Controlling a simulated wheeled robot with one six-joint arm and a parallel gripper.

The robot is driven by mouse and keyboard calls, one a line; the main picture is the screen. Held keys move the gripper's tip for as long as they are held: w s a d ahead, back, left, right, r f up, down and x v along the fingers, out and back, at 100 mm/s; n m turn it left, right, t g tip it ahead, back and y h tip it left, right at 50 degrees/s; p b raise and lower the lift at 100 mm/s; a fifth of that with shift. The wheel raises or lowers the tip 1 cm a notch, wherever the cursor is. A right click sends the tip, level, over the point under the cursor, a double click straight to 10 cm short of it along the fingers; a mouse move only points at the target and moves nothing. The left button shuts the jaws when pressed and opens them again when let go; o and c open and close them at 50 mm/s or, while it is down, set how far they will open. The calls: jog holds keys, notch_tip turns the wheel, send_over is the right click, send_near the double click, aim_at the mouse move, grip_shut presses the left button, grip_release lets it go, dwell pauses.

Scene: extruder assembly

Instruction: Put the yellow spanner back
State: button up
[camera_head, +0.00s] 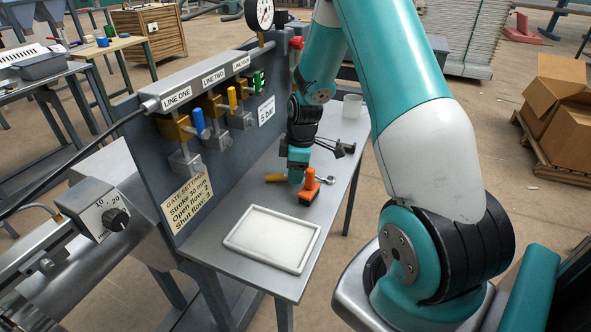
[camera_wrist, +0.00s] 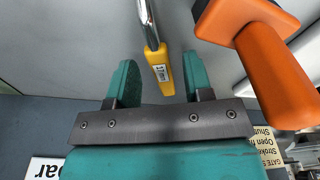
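The yellow spanner (camera_wrist: 160,68) has a yellow handle with a small white label and a metal shank. In the wrist view its handle end lies between my two teal fingers. In the head view its yellow handle (camera_head: 275,178) shows on the grey bench, left of my gripper (camera_head: 297,179). A metal end (camera_head: 327,180) shows to the right, past an orange tool; it seems to be the same spanner's. My gripper (camera_wrist: 159,80) is open, with a visible gap on both sides of the handle. I cannot tell how far above the bench the fingertips are.
The orange tool (camera_head: 309,188) stands close beside my gripper; it also shows in the wrist view (camera_wrist: 262,55). A white tray (camera_head: 272,239) lies nearer on the bench. A dark clamp-like thing (camera_head: 341,149) and a cup (camera_head: 352,106) are behind. The valve panel (camera_head: 222,170) bounds the left.

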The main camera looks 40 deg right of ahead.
jog(key=shift+r, duration=0.1)
notch_tip(320, 180, up, 12)
jog(key=s+d, duration=0.1)
dwell(0.4)
